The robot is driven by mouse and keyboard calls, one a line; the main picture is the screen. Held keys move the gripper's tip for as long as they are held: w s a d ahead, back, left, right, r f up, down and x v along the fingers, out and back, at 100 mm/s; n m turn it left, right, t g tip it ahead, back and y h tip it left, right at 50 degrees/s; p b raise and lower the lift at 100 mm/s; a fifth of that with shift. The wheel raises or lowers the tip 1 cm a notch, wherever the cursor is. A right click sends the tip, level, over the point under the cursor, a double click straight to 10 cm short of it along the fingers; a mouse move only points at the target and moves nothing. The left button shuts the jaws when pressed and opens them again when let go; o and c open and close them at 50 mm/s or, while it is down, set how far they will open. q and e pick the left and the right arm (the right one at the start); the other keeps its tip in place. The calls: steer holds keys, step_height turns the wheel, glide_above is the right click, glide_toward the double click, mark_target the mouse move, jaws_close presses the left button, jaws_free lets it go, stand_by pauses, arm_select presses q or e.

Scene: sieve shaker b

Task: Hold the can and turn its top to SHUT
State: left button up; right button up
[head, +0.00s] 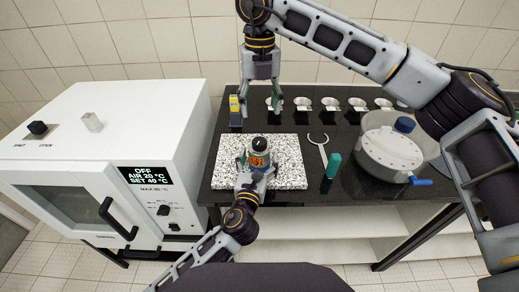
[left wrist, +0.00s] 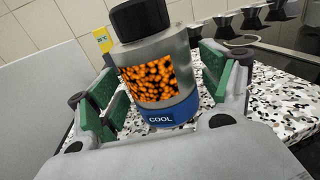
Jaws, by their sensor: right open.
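The can (head: 258,159) stands on a speckled slab. It has a black top (head: 259,143), an orange-grained window and a blue band reading COOL, clear in the left wrist view (left wrist: 172,113). My right gripper (head: 260,104) points down, open and empty, above and behind the can.
The speckled slab (head: 288,170) lies on a black bench. Right of it are a fork-shaped tool (head: 319,146), a green item (head: 333,164) and a lidded pot (head: 389,150). Funnel-like cups (head: 330,104) line the back. A yellow-topped item (head: 235,104) stands behind; a white oven (head: 110,150) stands left.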

stand_by(0.4)
arm_select(q)
steer(key=s+a, duration=0.2)
steer(key=s, duration=0.9)
steer(key=shift+s+a, duration=0.15)
steer(key=shift+s, duration=0.2)
stand_by(0.7)
